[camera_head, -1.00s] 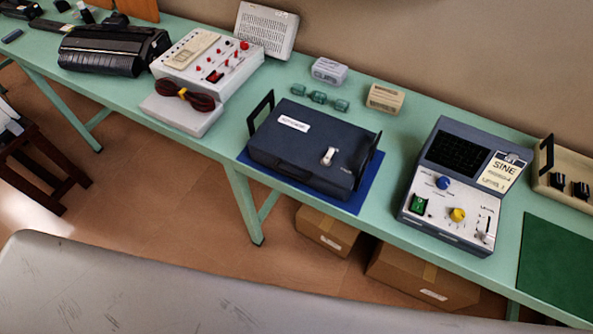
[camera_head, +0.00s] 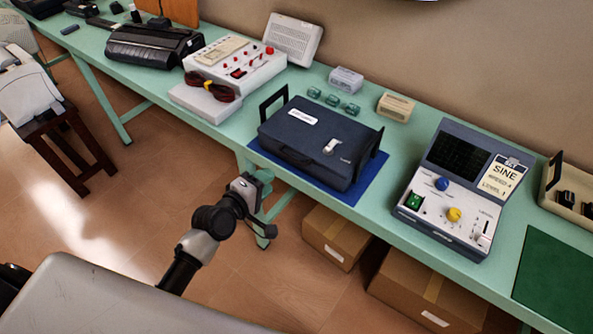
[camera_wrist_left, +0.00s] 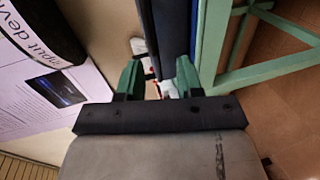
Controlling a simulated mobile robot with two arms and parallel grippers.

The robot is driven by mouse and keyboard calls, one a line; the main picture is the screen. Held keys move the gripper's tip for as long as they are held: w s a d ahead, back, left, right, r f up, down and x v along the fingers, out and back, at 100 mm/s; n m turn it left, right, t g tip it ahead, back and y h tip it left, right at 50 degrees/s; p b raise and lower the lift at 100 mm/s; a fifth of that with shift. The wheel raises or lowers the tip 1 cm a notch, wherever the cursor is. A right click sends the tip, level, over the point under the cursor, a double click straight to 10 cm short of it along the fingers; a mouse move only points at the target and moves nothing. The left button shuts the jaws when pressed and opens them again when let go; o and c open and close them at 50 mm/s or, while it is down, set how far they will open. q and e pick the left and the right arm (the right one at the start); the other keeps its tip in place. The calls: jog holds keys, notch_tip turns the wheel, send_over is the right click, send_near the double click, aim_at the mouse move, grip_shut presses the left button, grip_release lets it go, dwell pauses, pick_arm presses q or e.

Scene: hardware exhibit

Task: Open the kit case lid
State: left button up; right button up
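The dark blue kit case (camera_head: 300,150) lies closed on a blue mat (camera_head: 350,195) on the green bench, its lid down. A light label and a pale latch-like piece show on top, and black handle-like frames stand at its left and right ends. My left gripper (camera_head: 262,190) is in front of the bench edge, below and left of the case, apart from it. In the left wrist view, the left gripper's fingers (camera_wrist_left: 159,78) are spread with a gap between them. A dark blue edge, seemingly the case (camera_wrist_left: 172,30), shows beyond them. My right gripper is not seen.
On the green bench (camera_head: 395,215), a sine instrument (camera_head: 455,190) stands right of the case and a control box (camera_head: 235,65) left of it. Small glass pieces (camera_head: 333,101) and a beige box (camera_head: 396,106) sit behind. Cardboard boxes (camera_head: 335,238) are under the bench.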

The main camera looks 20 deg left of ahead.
aim_at(291, 158)
pick_arm(q)
jog(key=w, duration=0.1)
jog(key=w+d, duration=0.1)
jog(key=w, duration=0.3)
jog(key=shift+d+r, duration=0.15)
jog(key=shift+d, duration=0.2)
jog(key=x, duration=0.5)
jog(key=shift+w+d, duration=0.2)
jog(key=shift+w, duration=0.05)
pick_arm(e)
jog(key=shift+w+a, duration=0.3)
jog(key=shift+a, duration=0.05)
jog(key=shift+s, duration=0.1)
pick_arm(q)
grip_shut()
